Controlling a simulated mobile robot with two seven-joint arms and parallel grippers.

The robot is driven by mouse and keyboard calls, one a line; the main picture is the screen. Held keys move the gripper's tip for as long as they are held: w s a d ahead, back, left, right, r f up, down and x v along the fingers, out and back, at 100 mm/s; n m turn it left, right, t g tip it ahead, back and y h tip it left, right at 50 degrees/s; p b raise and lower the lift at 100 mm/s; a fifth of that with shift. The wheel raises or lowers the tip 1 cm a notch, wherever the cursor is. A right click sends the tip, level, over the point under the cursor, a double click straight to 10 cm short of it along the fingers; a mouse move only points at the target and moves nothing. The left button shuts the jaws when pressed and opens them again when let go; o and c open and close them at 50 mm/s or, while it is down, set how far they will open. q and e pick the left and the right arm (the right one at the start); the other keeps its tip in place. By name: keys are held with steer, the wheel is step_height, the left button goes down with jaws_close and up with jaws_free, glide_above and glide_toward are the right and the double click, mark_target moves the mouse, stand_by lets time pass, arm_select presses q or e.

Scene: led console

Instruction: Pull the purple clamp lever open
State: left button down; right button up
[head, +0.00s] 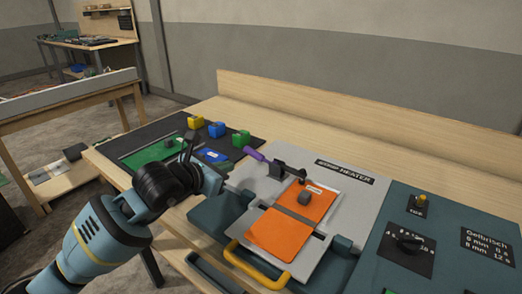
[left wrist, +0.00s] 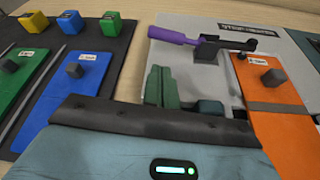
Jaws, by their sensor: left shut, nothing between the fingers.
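The purple clamp lever (head: 254,153) sticks out to the left from a dark clamp block (head: 276,170) on the grey heater panel. In the left wrist view the purple lever (left wrist: 176,36) lies nearly flat, and a dark arm reaches from the block (left wrist: 207,48) to the right, above the orange plate. My left gripper (head: 213,180) is just left of the heater panel, lower in the picture than the lever. Its fingers (left wrist: 166,86) are shut and empty, apart from the lever. The fingertips are hard to make out in the head view. My right gripper is not in view.
Orange plates (head: 285,230) with a dark knob lie on the heater, with a yellow handle (head: 262,268) in front. Left is a dark mat (head: 130,143) with green and blue plates and small coloured blocks. A control panel (head: 450,215) stands right.

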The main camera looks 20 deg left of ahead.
mark_target(247, 167)
arm_select(q)
steer(key=shift+w, duration=0.2)
steer(key=shift+s, duration=0.1)
steer(key=shift+r, duration=0.1)
steer(key=shift+x, duration=4.95)
steer(key=shift+r, duration=0.1)
